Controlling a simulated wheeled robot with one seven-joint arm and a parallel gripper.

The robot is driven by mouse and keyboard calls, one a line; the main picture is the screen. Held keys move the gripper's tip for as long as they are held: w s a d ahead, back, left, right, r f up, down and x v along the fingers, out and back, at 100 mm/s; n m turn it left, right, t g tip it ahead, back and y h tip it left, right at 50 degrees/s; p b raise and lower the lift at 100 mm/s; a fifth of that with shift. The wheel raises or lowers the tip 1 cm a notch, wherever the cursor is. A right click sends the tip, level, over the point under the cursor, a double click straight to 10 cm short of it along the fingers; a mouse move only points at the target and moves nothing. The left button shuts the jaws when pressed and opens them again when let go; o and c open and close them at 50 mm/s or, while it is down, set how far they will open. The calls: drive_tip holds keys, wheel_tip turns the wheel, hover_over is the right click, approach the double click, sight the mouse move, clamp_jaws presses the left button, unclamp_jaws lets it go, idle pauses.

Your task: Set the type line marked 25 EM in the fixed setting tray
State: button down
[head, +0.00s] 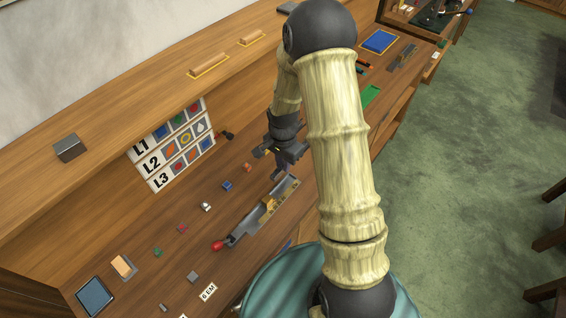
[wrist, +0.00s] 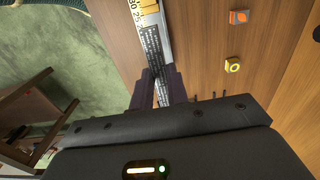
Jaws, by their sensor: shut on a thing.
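The setting tray (head: 250,222) is a long grey metal channel on the bench, with a red knob at its near end and a brass piece inside. In the wrist view its yellow scale (wrist: 145,12) shows numbers including 30 and 25. My gripper (head: 281,172) is over the tray's far end. In the wrist view my gripper (wrist: 163,88) is shut on a dark type line (wrist: 153,50) with pale lettering.
Small coloured blocks, including a blue one (head: 227,186) and an orange one (wrist: 239,17), stand in a row left of the tray. A chart (head: 172,145) marked L1, L2, L3 stands behind. A 6 EM label (head: 208,292) lies near the front. A green mat (head: 371,96) lies farther right.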

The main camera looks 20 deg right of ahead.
drive_tip(key=shift+w+d+f+b, duration=0.1)
drive_tip(key=shift+b, duration=1.05)
drive_tip(key=shift+b, duration=0.65)
drive_tip(key=shift+r+b, duration=0.25)
drive_tip(key=shift+b, duration=0.4)
drive_tip(key=shift+r+g+y+b, duration=0.3)
drive_tip(key=shift+r+y+b, duration=0.15)
drive_tip(key=shift+b, duration=0.45)
drive_tip(key=shift+r, duration=0.35)
drive_tip(key=shift+f+p, duration=0.65)
drive_tip(key=shift+f, duration=2.3)
